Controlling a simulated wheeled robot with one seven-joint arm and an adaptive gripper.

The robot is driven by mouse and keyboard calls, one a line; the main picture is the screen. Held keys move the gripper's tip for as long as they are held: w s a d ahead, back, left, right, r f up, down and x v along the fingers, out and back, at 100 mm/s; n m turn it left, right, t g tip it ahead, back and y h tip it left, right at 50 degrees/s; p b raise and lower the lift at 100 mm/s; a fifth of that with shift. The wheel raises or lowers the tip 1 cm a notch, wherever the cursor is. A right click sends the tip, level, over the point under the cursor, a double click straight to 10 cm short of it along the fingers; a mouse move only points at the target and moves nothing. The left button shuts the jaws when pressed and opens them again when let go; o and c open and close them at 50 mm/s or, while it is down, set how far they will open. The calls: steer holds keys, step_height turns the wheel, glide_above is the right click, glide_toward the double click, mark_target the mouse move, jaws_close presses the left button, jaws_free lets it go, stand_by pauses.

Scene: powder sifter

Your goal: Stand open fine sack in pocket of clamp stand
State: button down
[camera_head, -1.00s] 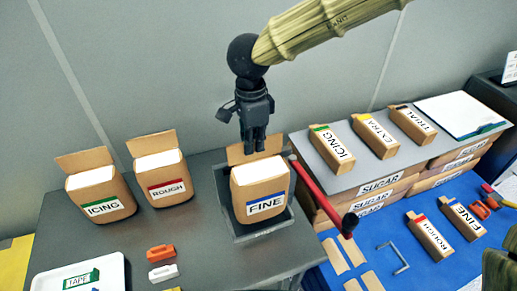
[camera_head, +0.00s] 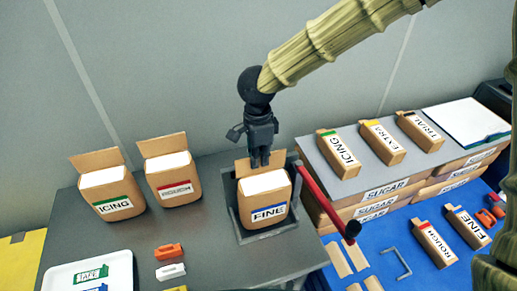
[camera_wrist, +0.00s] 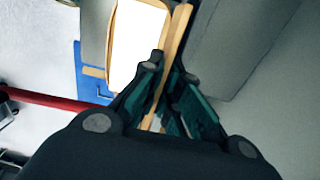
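The open fine sack (camera_head: 262,183), brown with a white top and a blue-striped FINE label, stands upright within the pocket of the grey clamp stand (camera_head: 236,224). Its raised back flap (camera_head: 242,168) is up. My gripper (camera_head: 260,163) points down at this flap from above. In the wrist view the flap (camera_wrist: 180,30) runs between the two fingertips (camera_wrist: 165,68), which look closed on it. The sack's white top (camera_wrist: 135,40) shows beside them. The sack's base is hidden by the stand's front wall.
A red lever (camera_head: 318,196) with a black knob rises at the stand's right. Open icing (camera_head: 109,193) and rough (camera_head: 171,178) sacks stand to the left. Orange and white clips (camera_head: 169,260) and a white tray (camera_head: 60,277) lie in front. Stacked sugar boxes (camera_head: 370,208) stand right.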

steer(key=shift+w+a+f+p, duration=0.1)
steer(key=shift+w+f+p, duration=0.1)
steer(key=shift+f+p, duration=0.35)
steer(key=shift+f, duration=0.25)
steer(key=c, duration=1.6)
jaws_free()
steer(key=shift+c, duration=0.2)
step_height(320, 180, up, 12)
steer(key=b, duration=0.2)
steer(key=shift+w+b, duration=0.15)
steer(key=shift+b, duration=0.25)
steer(key=shift+a, duration=0.1)
